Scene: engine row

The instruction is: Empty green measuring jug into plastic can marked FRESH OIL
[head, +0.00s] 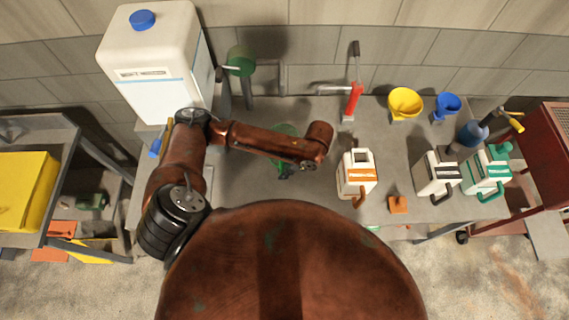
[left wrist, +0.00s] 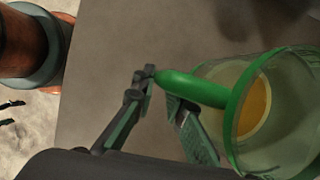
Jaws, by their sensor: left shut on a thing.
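My left gripper (left wrist: 160,95) is shut on the green handle (left wrist: 190,88) of the measuring jug. The clear jug with green rim (left wrist: 232,125) shows amber liquid inside in the left wrist view. In the head view the green jug (head: 285,131) is largely hidden behind my left arm, over the bench; my left gripper (head: 290,172) is at its near side. Three white plastic cans stand on the bench to the right: one with an orange label (head: 355,181), one with a dark label (head: 436,176), one with a green label (head: 482,176). Their lettering is too small to read. My right gripper is out of view.
A large white container with blue cap (head: 142,20) stands at the bench's back left. A red-handled tool (head: 353,100), a yellow funnel (head: 405,103) and a blue funnel (head: 447,104) are along the back. An orange block (head: 398,205) lies near the front edge. A red cabinet (head: 545,150) is at right.

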